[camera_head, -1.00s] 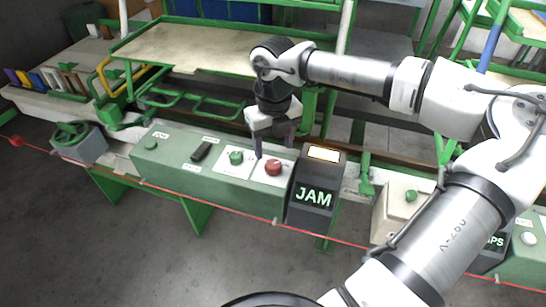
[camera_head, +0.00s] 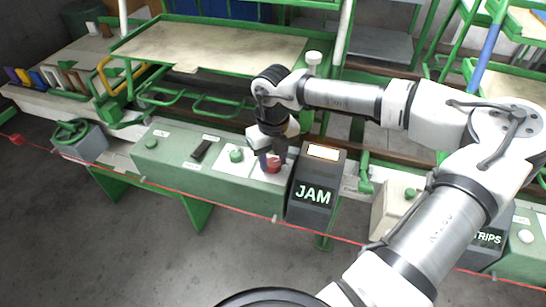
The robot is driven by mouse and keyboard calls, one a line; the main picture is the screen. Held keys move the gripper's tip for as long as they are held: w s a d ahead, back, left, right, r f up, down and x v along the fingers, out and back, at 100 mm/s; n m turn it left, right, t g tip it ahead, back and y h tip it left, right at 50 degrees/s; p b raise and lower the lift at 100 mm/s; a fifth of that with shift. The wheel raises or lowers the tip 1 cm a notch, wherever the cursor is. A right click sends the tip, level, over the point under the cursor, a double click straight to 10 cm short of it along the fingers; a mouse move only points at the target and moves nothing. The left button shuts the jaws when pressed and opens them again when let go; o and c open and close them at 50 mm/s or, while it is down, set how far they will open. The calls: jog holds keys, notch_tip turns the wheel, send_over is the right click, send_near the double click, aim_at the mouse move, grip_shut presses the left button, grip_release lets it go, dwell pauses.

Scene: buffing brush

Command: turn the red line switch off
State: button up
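The red line switch (camera_head: 273,167) is a round red knob on a white plate, at the right end of the green control box (camera_head: 215,187). My gripper (camera_head: 271,160) points down over it, with one finger on the left and one on the right of the knob. The fingers look closed in against the knob's sides and hide part of it.
A dark box with a lit "JAM" sign (camera_head: 313,196) stands close to the right of the switch. A green button (camera_head: 236,156) and a black lever (camera_head: 201,150) lie to the left. A red cord (camera_head: 180,191) runs along the front.

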jog(key=shift+c, duration=0.8)
jog(key=shift+n+b, duration=0.3)
jog(key=shift+b, duration=0.1)
jog(key=n+b, duration=0.2)
jog(key=n, duration=0.1)
jog(key=shift+f, duration=0.15)
jog(key=n+b, duration=0.3)
jog(key=n, duration=0.2)
jog(key=n+b, duration=0.2)
jog(key=n, duration=0.2)
jog(key=shift+n, duration=0.4)
jog(key=shift+r+n+b, duration=0.2)
jog(key=shift+n+b, duration=0.45)
jog(key=shift+n, duration=1.55)
jog(key=o, duration=1)
